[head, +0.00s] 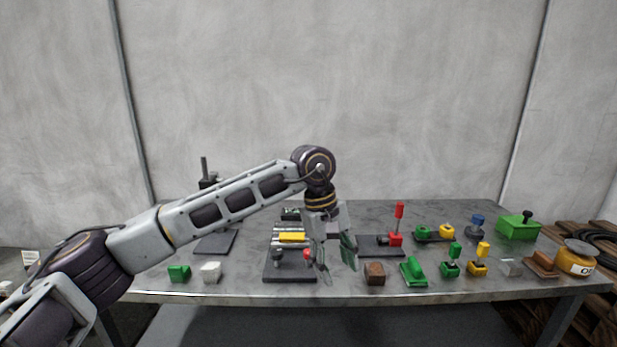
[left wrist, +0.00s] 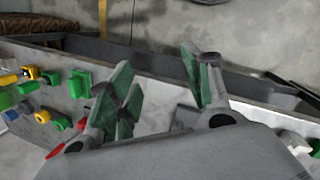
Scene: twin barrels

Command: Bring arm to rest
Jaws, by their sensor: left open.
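My left arm comes in from the left in the head view and reaches out over the table (head: 340,291). My left gripper (head: 338,262) points down above the table near its front middle. Its fingers are apart with nothing between them. In the left wrist view the two green-padded fingers (left wrist: 165,95) also show spread and empty. My right gripper is in neither view.
A dark stand with a yellow bar (head: 291,238) is just left of the gripper. A red lever device (head: 397,226) and a brown block (head: 374,274) are to its right. Green and white blocks (head: 210,272) lie at the front left. Several coloured parts and a green box (head: 518,228) fill the right side.

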